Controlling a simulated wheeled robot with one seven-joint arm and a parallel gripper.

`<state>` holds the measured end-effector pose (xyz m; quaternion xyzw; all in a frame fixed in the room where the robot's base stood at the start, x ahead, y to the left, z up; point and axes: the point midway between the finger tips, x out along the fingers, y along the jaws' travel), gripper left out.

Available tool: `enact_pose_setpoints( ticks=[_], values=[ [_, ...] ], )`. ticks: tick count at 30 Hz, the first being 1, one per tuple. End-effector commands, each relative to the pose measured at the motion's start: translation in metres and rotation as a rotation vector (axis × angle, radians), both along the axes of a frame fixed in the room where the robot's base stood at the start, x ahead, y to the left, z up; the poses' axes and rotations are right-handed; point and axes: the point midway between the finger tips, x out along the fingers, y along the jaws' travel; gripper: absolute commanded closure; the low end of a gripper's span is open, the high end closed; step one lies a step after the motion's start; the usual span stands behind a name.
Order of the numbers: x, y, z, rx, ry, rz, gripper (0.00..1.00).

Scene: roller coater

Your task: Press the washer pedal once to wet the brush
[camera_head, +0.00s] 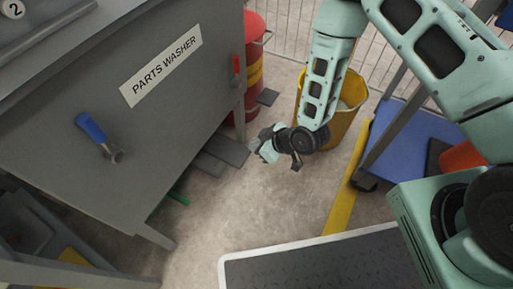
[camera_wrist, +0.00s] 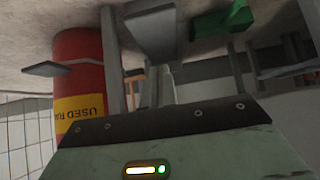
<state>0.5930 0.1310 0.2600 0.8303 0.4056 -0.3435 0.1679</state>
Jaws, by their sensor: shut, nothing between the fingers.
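The parts washer (camera_head: 185,95) is a grey cabinet with a white "PARTS WASHER" label, at the left in the head view. A flat dark grey pedal plate (camera_head: 226,149) sticks out near the floor at its right side. In the wrist view, the pedal plate (camera_wrist: 152,31) appears at the top middle, with the floor above it in the picture. My gripper (camera_head: 269,151) is shut and empty, low over the floor just right of the plate; I cannot tell whether they touch. I cannot make out the brush.
A yellow bin (camera_head: 345,120) stands behind my arm. A green object (camera_head: 178,199) lies under the washer.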

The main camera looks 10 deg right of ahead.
Motion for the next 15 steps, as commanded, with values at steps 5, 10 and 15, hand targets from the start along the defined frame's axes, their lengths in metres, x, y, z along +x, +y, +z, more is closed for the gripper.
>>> enact_pose_setpoints(
  ticks=[5, 10, 15],
  values=[
    [0.016, 0.022, -0.033, 0.000, -0.001, 0.002, 1.00],
    [0.031, 0.041, -0.058, 0.001, -0.001, 0.000, 1.00],
    [0.030, 0.039, -0.081, -0.001, 0.002, -0.001, 1.00]
  ],
)
